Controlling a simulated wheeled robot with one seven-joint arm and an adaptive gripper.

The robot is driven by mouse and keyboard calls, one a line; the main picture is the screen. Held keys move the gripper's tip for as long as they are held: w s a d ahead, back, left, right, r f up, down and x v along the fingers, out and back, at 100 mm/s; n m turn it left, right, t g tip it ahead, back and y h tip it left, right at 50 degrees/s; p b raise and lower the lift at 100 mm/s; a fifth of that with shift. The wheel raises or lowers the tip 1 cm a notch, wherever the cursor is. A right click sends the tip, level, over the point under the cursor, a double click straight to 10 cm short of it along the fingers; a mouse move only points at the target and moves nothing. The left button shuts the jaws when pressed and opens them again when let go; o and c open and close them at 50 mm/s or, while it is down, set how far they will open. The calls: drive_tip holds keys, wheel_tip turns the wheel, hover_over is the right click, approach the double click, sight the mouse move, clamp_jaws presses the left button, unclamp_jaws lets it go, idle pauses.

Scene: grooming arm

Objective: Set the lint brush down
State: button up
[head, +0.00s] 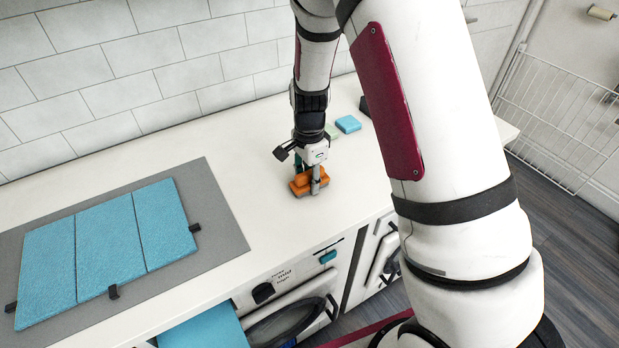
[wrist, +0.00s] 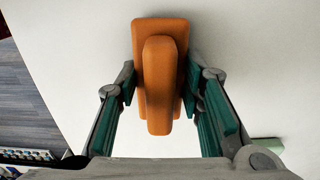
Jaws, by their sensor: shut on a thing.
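The lint brush (head: 302,188) is an orange block with a raised handle, low over or on the white countertop (head: 250,120). My gripper (head: 309,177) points down and is shut on it. In the wrist view the lint brush (wrist: 160,35) sits between the two green-padded fingers of my gripper (wrist: 158,85), which press on its handle sides. I cannot tell whether its underside touches the counter.
A folded blue towel (head: 110,250) lies on a grey mat (head: 215,190) at the left. A small blue block (head: 348,124) and a pale green block (head: 331,131) lie behind my gripper. The counter's front edge is close, above a washing machine (head: 285,310).

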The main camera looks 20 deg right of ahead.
sight(309, 172)
drive_tip(key=shift+f, duration=0.1)
drive_tip(key=o, duration=1.1)
wheel_tip(309, 172, up, 12)
drive_tip(key=shift+r+b, duration=0.25)
drive_tip(key=shift+b, duration=0.05)
drive_tip(key=s+r+n+t+y, duration=0.1)
drive_tip(key=s+r+n+t, duration=0.1)
drive_tip(key=s+r+n, duration=0.75)
drive_tip(key=s+r+n+t+h, duration=0.1)
drive_tip(key=s+r+n+t, duration=0.2)
drive_tip(key=s, duration=1.2)
drive_tip(key=shift+d+r+n, duration=0.15)
drive_tip(key=shift+r+n, duration=1.5)
drive_tip(key=shift+r, duration=0.15)
